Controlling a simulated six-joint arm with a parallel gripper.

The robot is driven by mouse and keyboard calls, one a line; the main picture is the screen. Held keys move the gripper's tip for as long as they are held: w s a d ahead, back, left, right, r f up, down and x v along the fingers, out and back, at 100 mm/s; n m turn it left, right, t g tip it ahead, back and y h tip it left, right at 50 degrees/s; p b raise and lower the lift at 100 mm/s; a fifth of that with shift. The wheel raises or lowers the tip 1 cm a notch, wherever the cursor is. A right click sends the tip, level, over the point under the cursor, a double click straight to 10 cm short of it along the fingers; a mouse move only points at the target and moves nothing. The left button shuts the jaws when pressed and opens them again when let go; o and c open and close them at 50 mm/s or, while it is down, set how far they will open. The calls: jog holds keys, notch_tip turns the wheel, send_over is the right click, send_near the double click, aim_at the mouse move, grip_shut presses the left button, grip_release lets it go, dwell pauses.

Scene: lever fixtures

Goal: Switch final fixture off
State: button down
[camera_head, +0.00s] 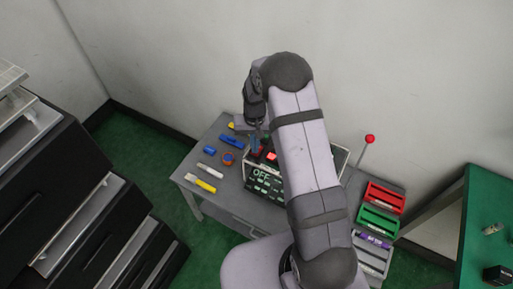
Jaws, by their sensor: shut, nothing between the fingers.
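A fixture box (264,187) with a dark front panel lettered "OFF" stands on a small grey table, with more small markings below the lettering. My arm hides its right part. A bright red spot (272,156) and a darker red piece (257,151) show on its top. A lever (362,154) with a red ball knob stands tilted up to the right, right of my arm; its base is partly hidden. My gripper (256,132) points down above the back left of the box and is shut with nothing in it. Whether it touches the red piece cannot be told.
The grey table (190,178) holds blue, orange, white and yellow small items left of the box. Black drawers (60,170) stand far left, a green table (490,260) far right. The wall is close behind.

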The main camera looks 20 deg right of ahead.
notch_tip(320, 180, up, 7)
jog(key=p, duration=0.4)
jog(key=shift+p, duration=0.4)
jog(key=shift+f, duration=0.1)
dwell(0.4)
jog(key=s+n+g, duration=0.2)
jog(key=s+g, duration=0.2)
jog(key=s, duration=1.5)
jog(key=s+a+r+t, duration=0.1)
jog(key=s+r, duration=0.8)
jog(key=w+r+n+t, duration=0.1)
jog(key=w+r+t, duration=0.2)
jog(key=r, duration=0.2)
jog(key=shift+w+a, duration=0.35)
jog(key=shift+w, duration=0.05)
